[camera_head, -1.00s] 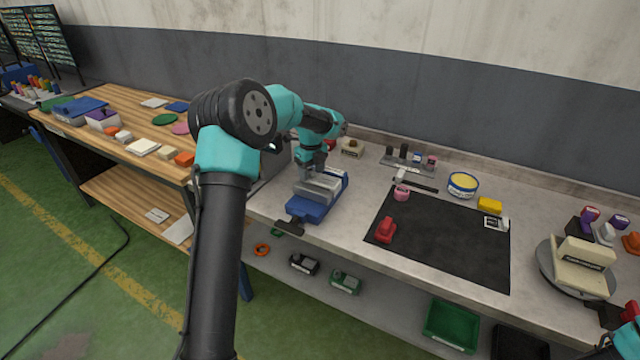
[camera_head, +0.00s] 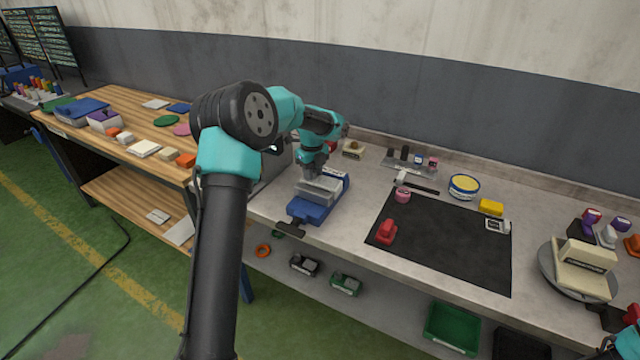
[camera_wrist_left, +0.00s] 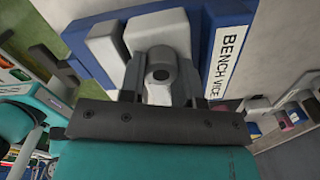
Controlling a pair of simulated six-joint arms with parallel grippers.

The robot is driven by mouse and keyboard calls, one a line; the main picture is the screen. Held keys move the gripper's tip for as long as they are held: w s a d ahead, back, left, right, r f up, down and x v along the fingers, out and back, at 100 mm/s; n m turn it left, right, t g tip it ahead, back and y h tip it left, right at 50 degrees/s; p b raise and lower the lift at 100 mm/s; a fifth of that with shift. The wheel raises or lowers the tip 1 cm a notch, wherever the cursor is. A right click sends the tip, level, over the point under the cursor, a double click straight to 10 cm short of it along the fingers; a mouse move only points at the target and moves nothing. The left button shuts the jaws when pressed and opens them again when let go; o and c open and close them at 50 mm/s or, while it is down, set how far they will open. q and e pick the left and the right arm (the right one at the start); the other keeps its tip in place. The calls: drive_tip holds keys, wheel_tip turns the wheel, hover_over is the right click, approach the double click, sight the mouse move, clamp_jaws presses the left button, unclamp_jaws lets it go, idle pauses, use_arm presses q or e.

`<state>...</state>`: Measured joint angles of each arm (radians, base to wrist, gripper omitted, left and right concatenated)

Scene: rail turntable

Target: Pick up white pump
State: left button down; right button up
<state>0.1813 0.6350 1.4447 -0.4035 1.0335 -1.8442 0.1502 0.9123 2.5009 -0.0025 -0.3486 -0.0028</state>
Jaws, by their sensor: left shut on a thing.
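A small white pump (camera_head: 607,236) stands behind the cream block on the round grey turntable (camera_head: 555,280) at the far right of the head view. Purple, red and orange pieces stand close around it. My left gripper (camera_head: 313,178) is far from it, at the blue and grey bench vice (camera_head: 307,210) on the left end of the bench. In the left wrist view the fingers are shut on a grey piece with a round dark face (camera_wrist_left: 160,70), against the vice (camera_wrist_left: 230,50). I cannot tell whether this piece belongs to the vice.
A black mat (camera_head: 450,245) with a red piece (camera_head: 386,232) lies between the vice and the turntable. A hammer (camera_head: 415,184), a round yellow-topped tin (camera_head: 464,186) and a yellow block (camera_head: 491,207) lie along its back. Much of the mat is clear.

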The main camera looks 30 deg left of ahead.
use_arm(q)
drive_tip(key=shift+r, duration=0.15)
wheel_tip(320, 180, up, 10)
idle(0.6)
idle(0.5)
